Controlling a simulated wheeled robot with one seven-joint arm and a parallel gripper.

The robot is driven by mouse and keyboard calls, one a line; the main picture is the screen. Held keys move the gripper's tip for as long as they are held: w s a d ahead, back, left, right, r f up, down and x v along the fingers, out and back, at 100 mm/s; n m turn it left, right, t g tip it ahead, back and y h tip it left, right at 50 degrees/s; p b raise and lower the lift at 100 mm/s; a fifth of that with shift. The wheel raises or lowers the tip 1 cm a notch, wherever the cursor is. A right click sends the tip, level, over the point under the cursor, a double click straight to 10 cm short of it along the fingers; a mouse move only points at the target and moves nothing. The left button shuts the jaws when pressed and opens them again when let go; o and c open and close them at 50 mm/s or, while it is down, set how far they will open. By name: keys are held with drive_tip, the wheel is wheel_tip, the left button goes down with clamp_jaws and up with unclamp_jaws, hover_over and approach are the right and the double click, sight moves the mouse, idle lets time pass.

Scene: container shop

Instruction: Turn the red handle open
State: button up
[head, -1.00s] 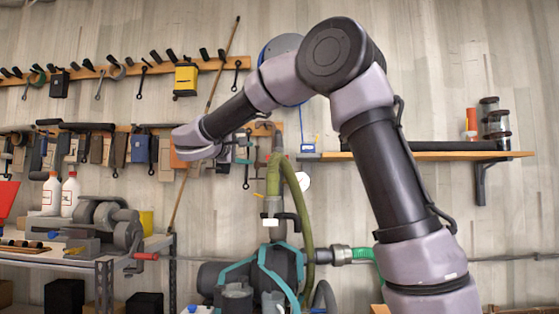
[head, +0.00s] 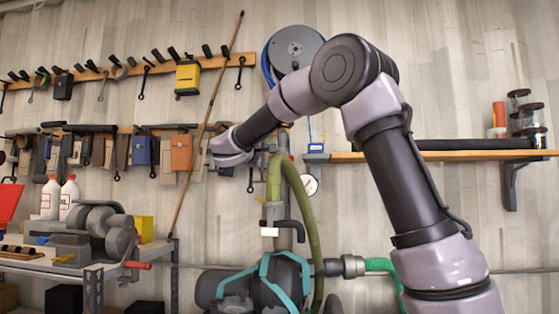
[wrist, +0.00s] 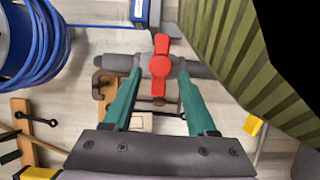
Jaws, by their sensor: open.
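The red handle (wrist: 159,66) shows in the wrist view on a grey horizontal pipe (wrist: 125,64), with its length running up and down in the picture. My gripper (wrist: 159,75) has green fingers, spread apart, one on each side of the handle. The handle lies between the fingertips in the picture; I cannot tell whether either finger touches it. In the head view, my arm reaches to the pipework left of the green hose (head: 297,185), and the fingers are hard to make out there.
The ribbed green hose (wrist: 225,50) runs close on the right in the wrist view. A blue hose reel (wrist: 30,45) is at upper left. In the head view, a wall shelf (head: 440,156) stands right and a workbench (head: 60,268) left. A pole (head: 208,120) leans on the wall.

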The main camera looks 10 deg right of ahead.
sight(280, 159)
drive_tip(key=shift+x, duration=2)
clamp_jaws()
